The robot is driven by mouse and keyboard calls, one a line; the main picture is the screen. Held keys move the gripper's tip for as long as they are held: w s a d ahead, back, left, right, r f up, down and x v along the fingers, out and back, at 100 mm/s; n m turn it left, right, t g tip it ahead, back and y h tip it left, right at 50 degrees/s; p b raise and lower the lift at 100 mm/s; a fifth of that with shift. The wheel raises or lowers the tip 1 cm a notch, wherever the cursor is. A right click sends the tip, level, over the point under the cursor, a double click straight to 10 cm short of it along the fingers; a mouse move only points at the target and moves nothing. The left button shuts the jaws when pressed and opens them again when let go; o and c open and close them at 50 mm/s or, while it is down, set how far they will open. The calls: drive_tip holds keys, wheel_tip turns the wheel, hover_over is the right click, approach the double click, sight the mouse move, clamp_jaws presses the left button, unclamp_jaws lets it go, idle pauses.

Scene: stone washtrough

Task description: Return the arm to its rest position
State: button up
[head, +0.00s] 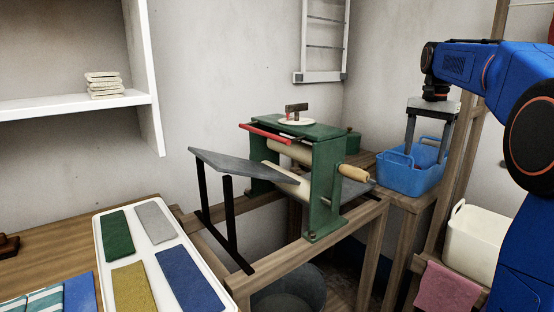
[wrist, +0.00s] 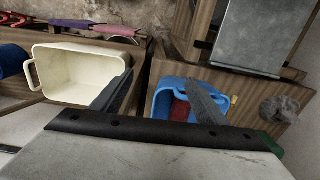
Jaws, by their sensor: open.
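My arm reaches in from the right in the head view. My gripper (head: 427,153) points down over the blue basket (head: 402,180), its two dark fingers spread apart with nothing between them. In the wrist view the gripper (wrist: 159,82) also shows open and empty. One fingertip there overlaps the blue basket (wrist: 161,89) and the other is near the cream tub (wrist: 75,73). Something red (wrist: 180,109) lies in the basket, partly hidden by a finger. I cannot tell exactly how high the fingertips are above the basket's rim.
A green mangle (head: 325,190) with a grey board (head: 240,168) stands left of the basket on a wooden frame. A white tray (head: 140,252) of coloured cloths lies at front left. A pink cloth (head: 447,291) hangs below the cream tub.

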drive_tip(key=s+a+f+n+t, duration=0.1)
drive_tip(key=s+a+f+n, duration=0.15)
drive_tip(key=s+a, duration=0.55)
drive_tip(key=s+a+f+n+t, duration=0.1)
drive_tip(key=s+a+f+n, duration=0.2)
drive_tip(key=s+f, duration=0.7)
drive_tip(key=s+a+f+n+t, duration=0.2)
drive_tip(key=s+f, duration=0.9)
drive_tip(key=s, duration=0.7)
drive_tip(key=shift+s+a+n+t, duration=0.35)
drive_tip(key=shift+a+n, duration=0.35)
drive_tip(key=shift+n, duration=0.55)
